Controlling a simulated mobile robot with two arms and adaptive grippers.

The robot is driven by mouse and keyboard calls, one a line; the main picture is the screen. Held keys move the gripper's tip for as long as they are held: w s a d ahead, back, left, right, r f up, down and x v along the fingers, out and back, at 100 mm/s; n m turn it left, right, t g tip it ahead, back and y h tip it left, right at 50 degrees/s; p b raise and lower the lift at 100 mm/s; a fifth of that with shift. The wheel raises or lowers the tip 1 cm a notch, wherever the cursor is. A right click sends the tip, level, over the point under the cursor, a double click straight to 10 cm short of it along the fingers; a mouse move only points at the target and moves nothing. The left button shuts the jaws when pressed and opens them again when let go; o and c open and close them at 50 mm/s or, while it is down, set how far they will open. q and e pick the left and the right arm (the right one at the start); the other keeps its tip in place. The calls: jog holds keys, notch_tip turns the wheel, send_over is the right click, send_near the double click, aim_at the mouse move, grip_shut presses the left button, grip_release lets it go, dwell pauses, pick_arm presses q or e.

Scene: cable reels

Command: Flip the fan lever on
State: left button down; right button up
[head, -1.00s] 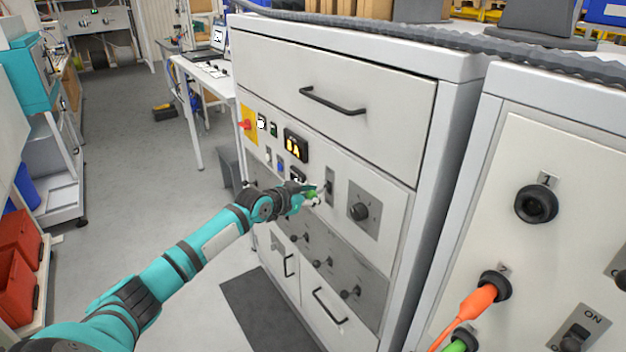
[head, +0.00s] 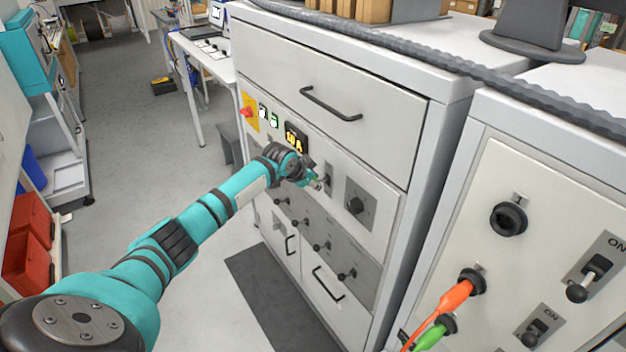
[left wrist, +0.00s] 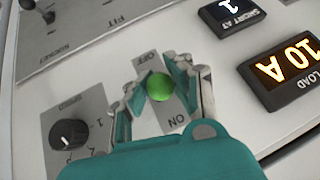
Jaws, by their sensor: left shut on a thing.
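The fan lever shows as a green ball knob (left wrist: 160,87) in the left wrist view, on a grey plate marked OFF and ON. The knob appears between the two marks, and its stem is hidden behind it. My left gripper (left wrist: 160,80) is shut on the knob, one finger on each side. In the head view my left gripper (head: 318,183) is at the cabinet front, beside the lever's grey plate (head: 328,176), and mostly hides the knob. I cannot tell which way the lever is tilted. My right gripper is in neither view.
A black rotary dial (head: 355,205) sits right of the lever plate. An amber display reading 10 A (left wrist: 288,68) is close to the gripper. Several small levers (head: 321,246) are lower down. A second cabinet with cables (head: 457,295) stands to the right.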

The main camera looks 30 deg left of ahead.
pick_arm(q)
jog(key=c, duration=1.1)
grip_release()
jog(key=shift+s+r, duration=0.1)
jog(key=shift+r, duration=0.05)
jog(key=shift+o, duration=0.2)
jog(key=v, duration=1.2)
